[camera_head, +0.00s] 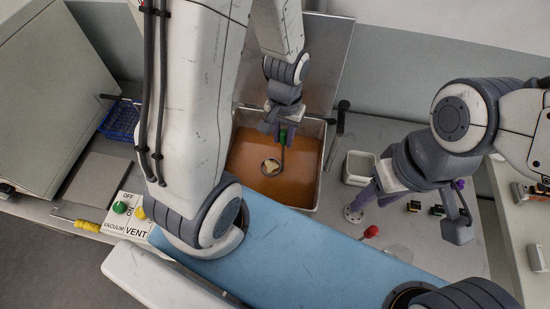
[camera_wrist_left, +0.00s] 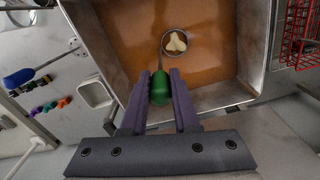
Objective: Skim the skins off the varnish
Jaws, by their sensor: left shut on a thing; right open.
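A square metal tank (camera_head: 320,163) holds orange-brown varnish (camera_head: 245,160). My left gripper (camera_head: 281,134) is over the tank, shut on the green handle of a skimmer (camera_head: 283,137). The green handle also shows in the left wrist view (camera_wrist_left: 159,88) between the two fingers. The skimmer's round head (camera_head: 263,170) is at the varnish surface, with a pale yellowish skin (camera_head: 271,166) within its ring. In the left wrist view the skin (camera_wrist_left: 175,42) shows inside the ring. Whether it is lifted clear cannot be told. My right gripper (camera_head: 412,208) is open and empty, right of the tank.
A small white square container (camera_head: 359,168) stands right of the tank. A blue wire basket (camera_head: 120,120) and the vacuum and vent switch panel (camera_head: 127,212) are at left. Small connectors (camera_head: 437,210) and a red-knobbed tool (camera_head: 371,232) lie at right. A raised metal lid stands behind the tank.

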